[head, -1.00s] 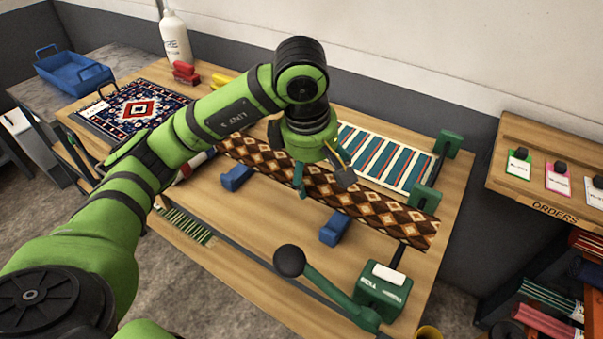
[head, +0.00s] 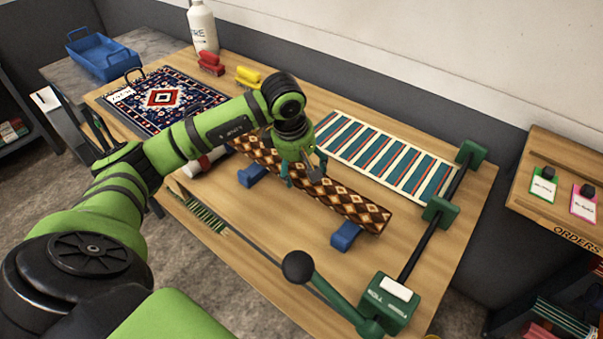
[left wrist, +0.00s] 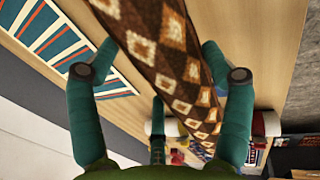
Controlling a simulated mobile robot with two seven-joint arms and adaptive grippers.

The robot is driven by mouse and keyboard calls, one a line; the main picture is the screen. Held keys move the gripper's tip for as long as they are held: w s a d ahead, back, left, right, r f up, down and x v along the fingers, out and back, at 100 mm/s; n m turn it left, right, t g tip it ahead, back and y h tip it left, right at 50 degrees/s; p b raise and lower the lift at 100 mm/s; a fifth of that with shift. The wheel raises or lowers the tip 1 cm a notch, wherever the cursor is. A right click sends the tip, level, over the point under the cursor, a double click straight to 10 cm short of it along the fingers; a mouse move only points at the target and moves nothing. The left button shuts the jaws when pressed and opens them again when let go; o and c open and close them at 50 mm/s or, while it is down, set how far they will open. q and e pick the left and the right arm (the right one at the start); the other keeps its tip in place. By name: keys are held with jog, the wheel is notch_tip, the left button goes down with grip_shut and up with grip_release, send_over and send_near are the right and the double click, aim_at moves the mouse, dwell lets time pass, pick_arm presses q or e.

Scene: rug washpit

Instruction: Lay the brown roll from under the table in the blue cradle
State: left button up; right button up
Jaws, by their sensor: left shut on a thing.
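The brown roll (head: 335,197), patterned with cream and tan diamonds, lies lengthwise over the blue cradle, whose two blocks show at the left (head: 252,175) and right (head: 346,236). My left gripper (head: 303,173) is shut on the roll near its middle, from above. In the left wrist view the roll (left wrist: 178,60) runs between the green fingers (left wrist: 160,75). The roll's right end reaches a little past the right block. Its left end is partly hidden behind my arm. I cannot tell whether the roll touches the blocks. My right gripper is not in view.
A striped rug (head: 385,155) lies behind the roll, and a dark patterned rug (head: 165,98) at the left. A green device with a black-knobbed lever (head: 325,285) stands at the front right, joined by a black bar to green blocks (head: 438,211). A white bottle (head: 202,28) stands at the back.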

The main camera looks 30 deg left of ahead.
aim_at(301, 175)
pick_arm(q)
jog(key=x, duration=0.1)
jog(key=p+x, duration=0.1)
jog(key=x, duration=0.1)
jog(key=shift+s+f, duration=0.1)
jog(key=shift+s, duration=0.25)
jog(key=shift+w+f, duration=0.1)
jog(key=shift+f, duration=0.35)
jog(key=shift+f, duration=0.1)
jog(key=o, duration=1.6)
jog(key=shift+c, duration=0.2)
